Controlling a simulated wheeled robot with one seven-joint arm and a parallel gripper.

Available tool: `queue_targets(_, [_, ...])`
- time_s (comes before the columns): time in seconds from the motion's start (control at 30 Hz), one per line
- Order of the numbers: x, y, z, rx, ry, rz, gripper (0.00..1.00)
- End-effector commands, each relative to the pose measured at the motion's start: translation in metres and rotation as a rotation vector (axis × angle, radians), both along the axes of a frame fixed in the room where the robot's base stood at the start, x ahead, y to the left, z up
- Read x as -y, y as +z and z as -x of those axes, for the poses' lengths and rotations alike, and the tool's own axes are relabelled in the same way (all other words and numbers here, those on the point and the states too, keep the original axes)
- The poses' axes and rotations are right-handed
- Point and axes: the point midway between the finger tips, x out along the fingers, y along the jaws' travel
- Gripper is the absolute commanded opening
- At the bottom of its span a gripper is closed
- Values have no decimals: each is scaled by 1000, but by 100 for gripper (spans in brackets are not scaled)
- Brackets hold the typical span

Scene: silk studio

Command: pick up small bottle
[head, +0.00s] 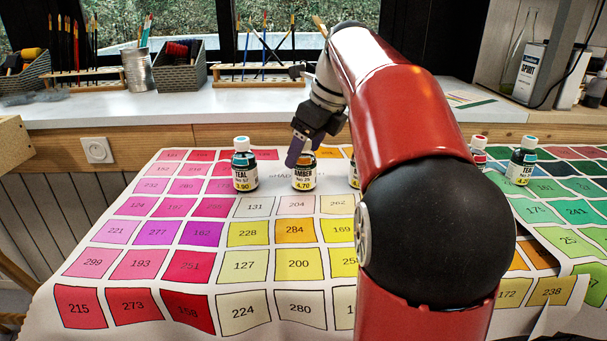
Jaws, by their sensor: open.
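Several small bottles stand upright on a colour-chart cloth (215,235). A bottle labelled TEAL (244,172) has a white cap and stands left of my gripper. A bottle labelled AMBER (304,178) stands just below my gripper (295,155), which covers part of its cap. I cannot tell whether the gripper touches it. My gripper is open, pointing down. To the right of my arm, a bottle with a red-topped cap (478,146) is partly hidden by the arm. Another teal-labelled bottle (521,165) stands beside it. A further bottle is mostly hidden behind my arm.
Behind the table, a white counter (120,112) holds baskets, a metal can (137,72), brushes and a brush rack (265,75). A SPIRIT container (527,75) stands at the back right. The cloth's front left is clear of bottles.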

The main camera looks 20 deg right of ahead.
Motion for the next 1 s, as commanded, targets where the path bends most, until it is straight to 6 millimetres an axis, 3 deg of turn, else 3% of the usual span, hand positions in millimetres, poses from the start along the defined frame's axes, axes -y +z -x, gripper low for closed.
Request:
queue_targets(0.17, [-6, -22, -8, -1, 3, 0, 71])
queue_targets(0.47, [-6, -25, -9, 0, 2, 1, 69])
queue_targets(0.83, [-6, -24, -9, 0, 2, 1, 21])
queue_targets(1.0, [-6, -24, -9, 1, 1, 1, 20])
